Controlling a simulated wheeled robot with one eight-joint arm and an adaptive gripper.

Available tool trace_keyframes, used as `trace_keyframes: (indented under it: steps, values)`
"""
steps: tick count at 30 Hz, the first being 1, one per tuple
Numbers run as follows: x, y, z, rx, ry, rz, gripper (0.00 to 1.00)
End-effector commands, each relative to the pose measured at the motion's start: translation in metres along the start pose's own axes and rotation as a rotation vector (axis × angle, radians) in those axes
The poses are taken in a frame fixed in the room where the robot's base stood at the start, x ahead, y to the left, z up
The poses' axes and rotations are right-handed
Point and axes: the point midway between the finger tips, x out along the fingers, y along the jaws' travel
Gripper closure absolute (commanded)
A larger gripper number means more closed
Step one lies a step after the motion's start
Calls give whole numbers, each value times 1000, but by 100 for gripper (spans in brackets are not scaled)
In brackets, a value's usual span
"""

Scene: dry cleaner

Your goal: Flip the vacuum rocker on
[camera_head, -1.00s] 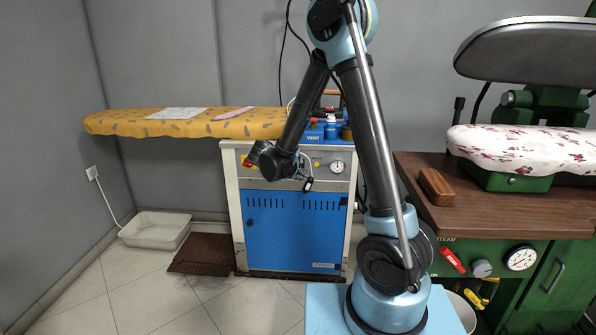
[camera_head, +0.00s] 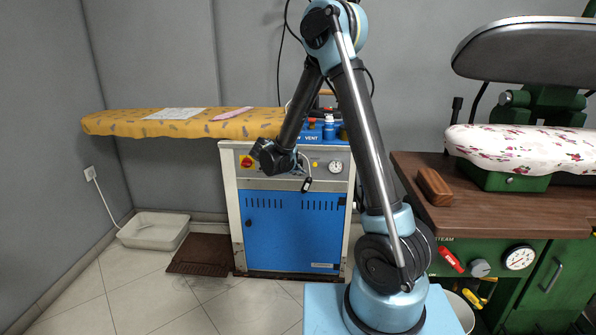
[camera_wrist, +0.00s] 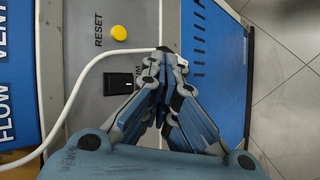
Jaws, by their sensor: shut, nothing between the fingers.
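The black vacuum rocker (camera_wrist: 118,84) sits on the grey control panel in the wrist view, its label partly covered by my gripper. My gripper (camera_wrist: 164,54) is shut and empty, its fingertips over the panel's lower edge, beyond the rocker and to its right in that view. I cannot tell which way the rocker is tipped. In the head view my gripper (camera_head: 301,167) is in front of the panel (camera_head: 340,182), where my wrist and fingers hide the rocker.
A yellow RESET button (camera_wrist: 119,33) is beside the rocker. A white cable (camera_wrist: 84,76) loops around the rocker to my fingertips; its black pendant (camera_head: 307,184) hangs before the panel. A red-and-yellow switch (camera_head: 246,162) and a gauge (camera_head: 335,167) flank this area.

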Motion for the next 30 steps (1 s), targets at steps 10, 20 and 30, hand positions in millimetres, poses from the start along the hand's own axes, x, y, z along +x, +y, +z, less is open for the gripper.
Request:
trace_keyframes:
  steps: [10, 20, 30]
  values:
    - [19, 14, -14, 1, 0, 0, 100]
    - [21, 15, -15, 0, 0, 0, 100]
    - [21, 15, -15, 0, 0, 0, 100]
